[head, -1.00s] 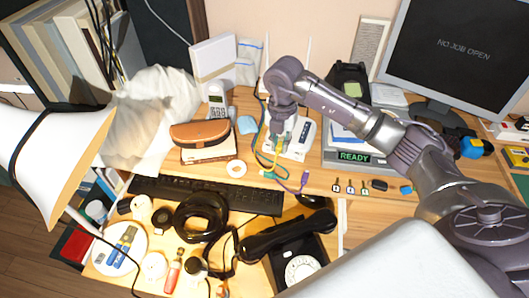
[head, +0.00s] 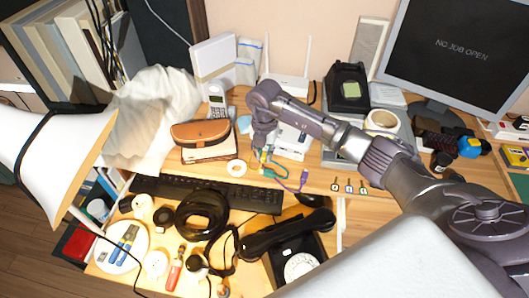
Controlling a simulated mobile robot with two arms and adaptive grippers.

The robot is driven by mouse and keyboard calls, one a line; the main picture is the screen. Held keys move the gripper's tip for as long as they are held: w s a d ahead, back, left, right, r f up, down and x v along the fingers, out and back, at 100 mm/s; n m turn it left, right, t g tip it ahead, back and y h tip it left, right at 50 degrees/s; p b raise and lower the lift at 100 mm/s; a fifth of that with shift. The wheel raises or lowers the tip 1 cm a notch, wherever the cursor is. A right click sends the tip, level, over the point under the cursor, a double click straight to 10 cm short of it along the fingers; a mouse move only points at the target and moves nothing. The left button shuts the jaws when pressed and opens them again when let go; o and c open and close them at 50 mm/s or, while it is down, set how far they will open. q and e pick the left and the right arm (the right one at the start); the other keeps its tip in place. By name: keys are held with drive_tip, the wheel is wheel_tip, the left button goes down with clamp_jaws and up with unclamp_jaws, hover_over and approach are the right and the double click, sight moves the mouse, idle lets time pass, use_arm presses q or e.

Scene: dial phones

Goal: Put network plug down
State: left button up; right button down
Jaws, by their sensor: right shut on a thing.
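My right gripper (head: 262,146) points down over the desk, just in front of a white box-shaped device (head: 291,142). It is shut on the network plug, which is too small and too covered by the fingers to make out clearly. I cannot tell whether the held plug touches the desk. My left gripper is out of view.
A brown case (head: 201,133) is further left. A black dial phone (head: 298,262) stands front right. A white router (head: 286,84) stands behind.

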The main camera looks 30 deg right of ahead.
sight(265, 155)
drive_tip(key=c, duration=1.1)
unclamp_jaws()
drive_tip(key=shift+f, duration=0.1)
drive_tip(key=shift+r, duration=0.3)
wheel_tip(265, 155, up, 12)
drive_tip(key=b, duration=0.1)
drive_tip(key=shift+f, duration=0.15)
